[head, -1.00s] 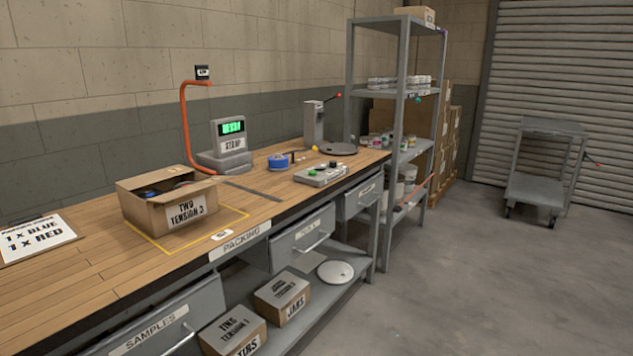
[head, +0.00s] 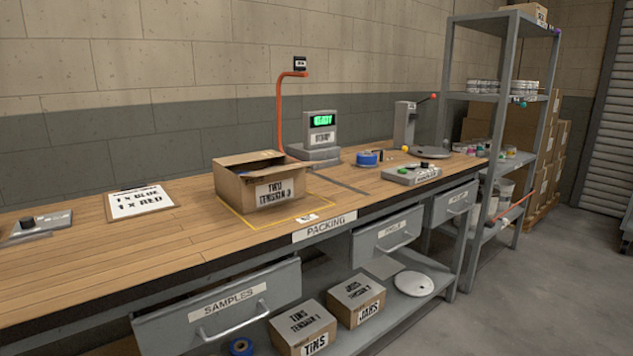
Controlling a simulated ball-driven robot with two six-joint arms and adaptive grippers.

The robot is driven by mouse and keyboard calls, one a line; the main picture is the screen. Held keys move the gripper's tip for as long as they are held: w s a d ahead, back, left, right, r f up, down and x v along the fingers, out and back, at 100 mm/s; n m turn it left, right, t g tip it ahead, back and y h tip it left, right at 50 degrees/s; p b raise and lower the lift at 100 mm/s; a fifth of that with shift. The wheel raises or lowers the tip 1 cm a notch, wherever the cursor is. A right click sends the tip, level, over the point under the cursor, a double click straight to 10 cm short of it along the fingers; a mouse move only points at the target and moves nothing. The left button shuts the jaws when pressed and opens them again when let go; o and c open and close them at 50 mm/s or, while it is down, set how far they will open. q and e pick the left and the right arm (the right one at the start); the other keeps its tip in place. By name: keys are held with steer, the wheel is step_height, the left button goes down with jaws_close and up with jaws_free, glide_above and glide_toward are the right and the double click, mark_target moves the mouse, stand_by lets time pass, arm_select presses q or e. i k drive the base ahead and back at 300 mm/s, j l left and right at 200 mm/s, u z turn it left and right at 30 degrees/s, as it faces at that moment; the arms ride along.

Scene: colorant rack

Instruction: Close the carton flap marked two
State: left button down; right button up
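An open brown carton (head: 233,188) stands on the wooden bench inside a yellow outlined square. Its front label (head: 274,191) is blurred; it seems to read "TINS" or "TWO" with "TENSION 3". The top is at least partly open, with a dark gap and a flap (head: 262,165) lying low across it. A mark on any single flap is too small to read. The carton's inside is mostly hidden. Neither of my grippers is in the head view.
On the bench are a clipboard (head: 140,201), a scale with a green display (head: 321,135), blue tape (head: 367,158) and a control box (head: 412,173). The samples drawer (head: 222,306) juts out at the front.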

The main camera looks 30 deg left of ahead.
mark_target(284, 168)
steer(key=j+u, duration=0.1)
steer(key=u, duration=0.35)
steer(key=i+u, duration=0.1)
steer(key=u, duration=0.8)
steer(key=i+j, duration=0.05)
steer(key=i, duration=0.05)
